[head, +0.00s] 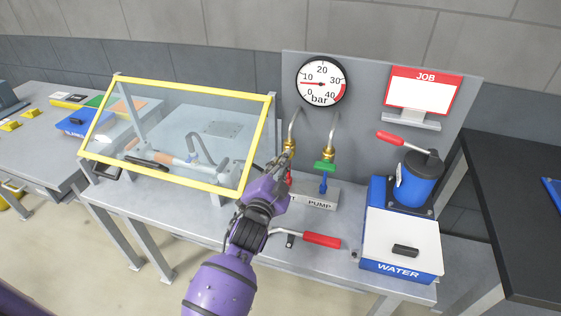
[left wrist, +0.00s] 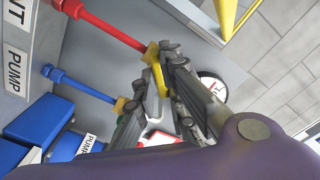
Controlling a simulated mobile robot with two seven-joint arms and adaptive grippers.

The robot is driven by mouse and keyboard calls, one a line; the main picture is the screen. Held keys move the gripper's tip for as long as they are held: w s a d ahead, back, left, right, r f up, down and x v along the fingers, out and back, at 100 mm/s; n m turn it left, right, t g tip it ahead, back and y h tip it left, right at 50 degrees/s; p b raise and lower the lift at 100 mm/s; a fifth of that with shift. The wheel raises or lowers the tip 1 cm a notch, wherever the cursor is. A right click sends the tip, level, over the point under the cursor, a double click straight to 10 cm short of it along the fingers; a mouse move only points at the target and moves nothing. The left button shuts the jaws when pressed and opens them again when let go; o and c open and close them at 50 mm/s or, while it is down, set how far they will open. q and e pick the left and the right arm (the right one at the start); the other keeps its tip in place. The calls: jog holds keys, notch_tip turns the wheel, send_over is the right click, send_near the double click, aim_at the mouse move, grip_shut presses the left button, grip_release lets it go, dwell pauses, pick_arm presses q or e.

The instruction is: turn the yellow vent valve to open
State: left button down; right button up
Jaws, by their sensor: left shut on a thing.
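The yellow vent valve handle (left wrist: 154,66) shows in the left wrist view, on the end of the red vent line (left wrist: 112,33). My left gripper (left wrist: 153,92) has its fingers on both sides of this handle and is shut on it. In the head view my left gripper (head: 286,158) reaches up to the vent line at the back panel and hides the yellow handle. A brass fitting (head: 290,145) shows just above the fingertips. My right gripper is not in view.
Right beside the gripper, the pump line has a green handle (head: 324,167). The gauge (head: 321,82) reads about 10 bar. A yellow-framed clear guard (head: 245,150) stands close on the left. A red-handled lever (head: 320,240) lies in front; a blue hand pump (head: 418,184) and water box (head: 400,268) stand right.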

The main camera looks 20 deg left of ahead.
jog(key=shift+w+a+r, duration=0.1)
jog(key=shift+a, duration=0.1)
pick_arm(q)
jog(key=n, duration=0.4)
jog(key=shift+n+p, duration=0.4)
pick_arm(e)
jog(key=shift+w+d+r+t, duration=0.1)
jog(key=shift+w+r+t, duration=0.2)
jog(key=shift+w+r, duration=0.6)
jog(key=shift+s+d, duration=0.1)
pick_arm(q)
jog(key=n, duration=0.3)
jog(key=shift+n+p, duration=0.35)
jog(key=shift+n, duration=0.05)
jog(key=c, duration=2.3)
grip_release()
jog(key=o, duration=0.6)
pick_arm(e)
jog(key=shift+w+a+r, duration=0.2)
jog(key=shift+w+r, duration=0.35)
jog(key=shift+r, duration=0.1)
